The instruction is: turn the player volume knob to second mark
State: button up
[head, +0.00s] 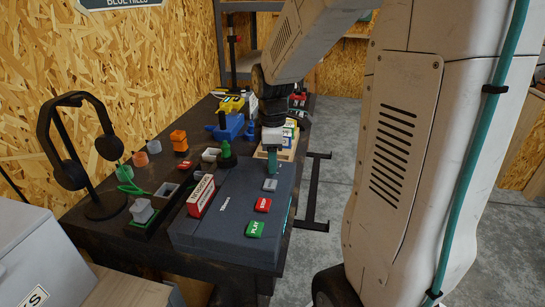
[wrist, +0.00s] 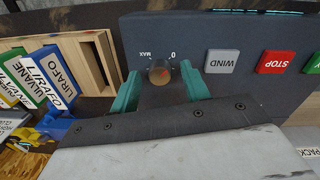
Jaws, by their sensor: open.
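The player is a dark slate box (head: 222,220) on the bench, and its top fills much of the wrist view (wrist: 190,28). Its volume knob (wrist: 159,71) is a small round brownish knob with a red pointer line, between the printed "MAX" and "0" with small tick marks around it. My gripper (wrist: 160,78) is open, with one teal finger on each side of the knob and a gap visible on both sides. In the head view my gripper (head: 271,163) points down over the player's far end and hides the knob.
Grey WIND (wrist: 222,62), red STOP (wrist: 275,62) and green PLAY (head: 255,229) buttons line the player's top. A wooden crate of labelled cassettes (wrist: 85,45) stands beside the knob end. A red-and-white box (head: 201,196) and a headphone stand (head: 103,205) are to the left.

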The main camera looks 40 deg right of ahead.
jog(key=c, duration=1)
jog(key=m, duration=0.5)
jog(key=shift+m, duration=0.3)
jog(key=m, duration=0.5)
jog(key=shift+w+r+m, duration=0.1)
jog(key=shift+m, duration=0.2)
jog(key=m, duration=0.5)
jog(key=shift+g, duration=0.3)
jog(key=m, duration=0.5)
